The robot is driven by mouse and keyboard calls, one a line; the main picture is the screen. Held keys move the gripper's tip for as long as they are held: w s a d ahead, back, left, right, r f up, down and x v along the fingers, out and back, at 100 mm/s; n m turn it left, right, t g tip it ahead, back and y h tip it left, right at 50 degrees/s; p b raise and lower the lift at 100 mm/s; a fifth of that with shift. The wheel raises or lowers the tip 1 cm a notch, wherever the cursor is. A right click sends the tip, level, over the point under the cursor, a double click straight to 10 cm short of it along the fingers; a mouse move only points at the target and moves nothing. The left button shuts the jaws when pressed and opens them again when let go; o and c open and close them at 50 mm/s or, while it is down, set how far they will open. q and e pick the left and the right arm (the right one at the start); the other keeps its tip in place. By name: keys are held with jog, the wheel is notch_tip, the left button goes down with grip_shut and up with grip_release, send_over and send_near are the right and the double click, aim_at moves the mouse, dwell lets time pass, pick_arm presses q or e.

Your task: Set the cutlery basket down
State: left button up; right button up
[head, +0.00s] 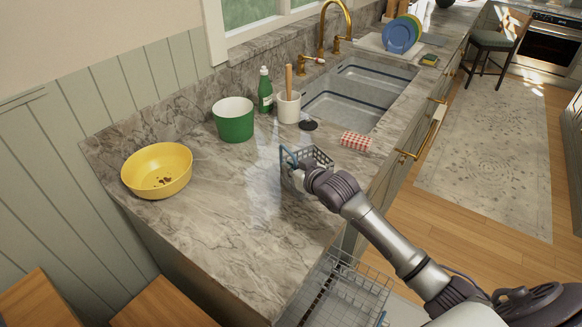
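The grey cutlery basket (321,156) with lattice walls is at the counter's front part, left of the sink. A blue bar, perhaps its handle, shows at its left side. My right gripper (297,168) is right at the basket, overlapping its near side. The wrist hides part of the basket, and the fingers are too small and covered to show whether they are closed on it. I cannot tell whether the basket's base touches the marble counter (235,205). My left gripper is not in view.
A yellow bowl (157,172), green-and-white pot (233,122), green bottle (265,92) and white utensil crock (288,108) stand behind and left. A red checked cloth (355,141) lies by the sink (340,105). A pulled-out wire rack (345,292) is below. The counter's left front is clear.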

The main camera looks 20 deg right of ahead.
jog(key=o, duration=0.4)
jog(key=shift+c, duration=0.2)
jog(key=b+v, duration=0.1)
jog(key=v, duration=1.1)
jog(key=shift+b, duration=0.35)
jog(key=shift+r, duration=0.1)
